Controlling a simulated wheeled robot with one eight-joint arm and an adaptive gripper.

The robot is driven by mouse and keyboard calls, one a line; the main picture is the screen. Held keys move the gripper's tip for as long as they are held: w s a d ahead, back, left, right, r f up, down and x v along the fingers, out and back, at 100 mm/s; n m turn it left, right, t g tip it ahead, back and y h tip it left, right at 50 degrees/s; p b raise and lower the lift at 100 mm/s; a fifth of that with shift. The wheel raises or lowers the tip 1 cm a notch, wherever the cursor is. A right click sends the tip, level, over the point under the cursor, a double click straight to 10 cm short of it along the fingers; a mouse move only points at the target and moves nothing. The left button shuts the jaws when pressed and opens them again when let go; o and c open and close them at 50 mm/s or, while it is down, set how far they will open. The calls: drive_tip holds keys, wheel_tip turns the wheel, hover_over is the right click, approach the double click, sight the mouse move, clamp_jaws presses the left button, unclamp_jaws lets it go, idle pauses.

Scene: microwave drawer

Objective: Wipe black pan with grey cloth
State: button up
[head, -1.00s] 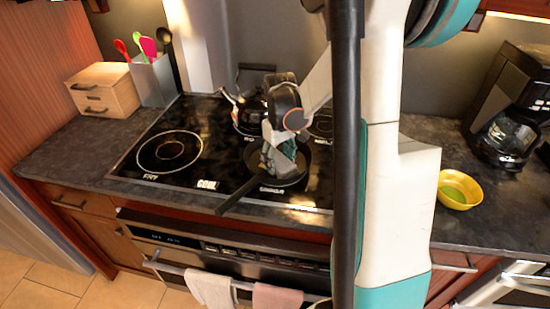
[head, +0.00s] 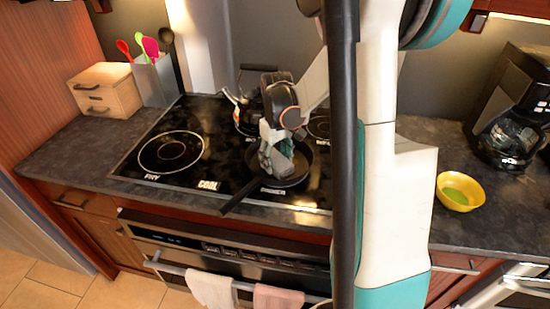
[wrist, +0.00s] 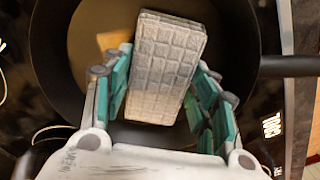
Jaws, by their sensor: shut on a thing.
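The black pan (head: 305,165) sits on the front right part of the black cooktop, its handle (head: 240,195) pointing toward the front left. My gripper (head: 276,158) is inside the pan's rim, pointing down. In the wrist view my gripper (wrist: 163,100) is shut on the grey cloth (wrist: 165,62), a folded block with a grid pattern. The cloth is over the inside of the pan (wrist: 55,75); I cannot tell whether it touches the bottom. In the head view the gripper largely hides the cloth.
A kettle (head: 243,110) stands behind the pan. A utensil holder (head: 154,82) and a wooden box (head: 105,90) are at the left. A yellow bowl (head: 460,191) and a coffee maker (head: 510,115) are at the right. The cooktop's left side (head: 172,150) is clear.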

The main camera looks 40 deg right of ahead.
drive_tip(key=shift+s+d+f, duration=0.1)
drive_tip(key=shift+s+d, duration=0.2)
drive_tip(key=shift+s, duration=0.6)
drive_tip(key=shift+w+a, duration=0.25)
drive_tip(key=shift+w, duration=0.45)
drive_tip(key=shift+w+a, duration=0.2)
drive_tip(key=shift+w, duration=0.45)
drive_tip(key=shift+s+d, duration=0.25)
drive_tip(key=shift+s, duration=0.5)
drive_tip(key=shift+s+d, duration=0.2)
drive_tip(key=shift+s, duration=0.5)
drive_tip(key=shift+r, duration=0.45)
drive_tip(key=shift+w+d, duration=0.2)
drive_tip(key=shift+w, duration=0.35)
drive_tip(key=shift+w+d, duration=0.2)
drive_tip(key=shift+w, duration=0.3)
drive_tip(key=shift+r+p, duration=2)
drive_tip(key=shift+r, duration=0.85)
